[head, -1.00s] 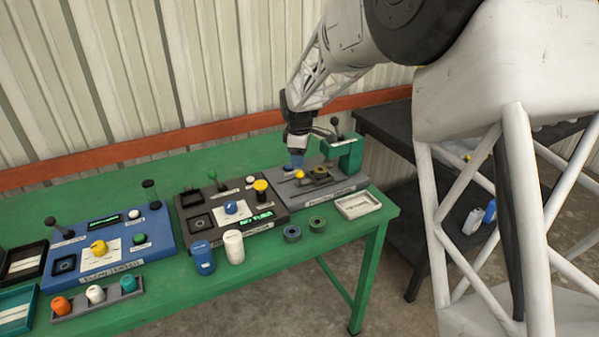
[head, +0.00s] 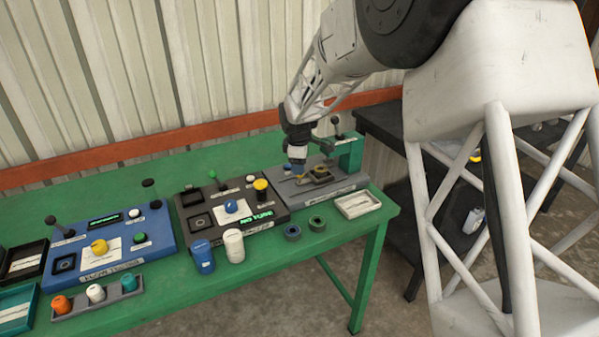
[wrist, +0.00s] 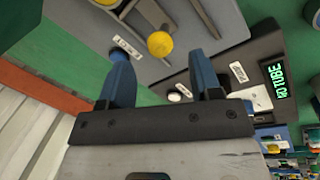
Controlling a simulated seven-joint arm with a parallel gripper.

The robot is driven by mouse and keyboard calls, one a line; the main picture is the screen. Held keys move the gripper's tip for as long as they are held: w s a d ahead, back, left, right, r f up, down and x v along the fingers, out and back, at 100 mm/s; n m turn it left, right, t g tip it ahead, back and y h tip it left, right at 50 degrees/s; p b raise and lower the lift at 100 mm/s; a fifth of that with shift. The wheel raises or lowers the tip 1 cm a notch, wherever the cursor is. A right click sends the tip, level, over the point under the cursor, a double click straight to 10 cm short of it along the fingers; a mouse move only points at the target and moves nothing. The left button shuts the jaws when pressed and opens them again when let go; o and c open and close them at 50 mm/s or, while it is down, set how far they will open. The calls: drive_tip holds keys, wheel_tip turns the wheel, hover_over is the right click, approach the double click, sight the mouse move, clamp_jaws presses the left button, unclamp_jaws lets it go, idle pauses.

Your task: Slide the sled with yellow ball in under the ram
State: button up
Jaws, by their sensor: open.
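The sled (head: 321,175) is a brownish block on the grey press base (head: 340,186), to the right of its yellow ball. The yellow ball (wrist: 160,44) shows clearly in the wrist view; in the head view my gripper mostly hides it. The green press frame (head: 351,153) stands at the base's right end; the ram itself is hard to make out. My gripper (head: 298,172) is open with blue fingers pointing down, right over the ball. In the wrist view the ball lies just beyond the fingertips, between the two fingers (wrist: 163,66), and apart from them.
A blue knob (wrist: 119,55) sits beside one finger in the wrist view. A dark console with a yellow button (head: 261,186) stands left of the press. A black lever (head: 336,122) rises behind.

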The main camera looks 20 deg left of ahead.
sight(313, 173)
drive_tip(key=shift+w+a+f, duration=0.1)
drive_tip(key=shift+w+f, duration=0.1)
drive_tip(key=shift+f, duration=0.85)
drive_tip(key=shift+w+f, duration=0.2)
drive_tip(key=shift+f, duration=0.85)
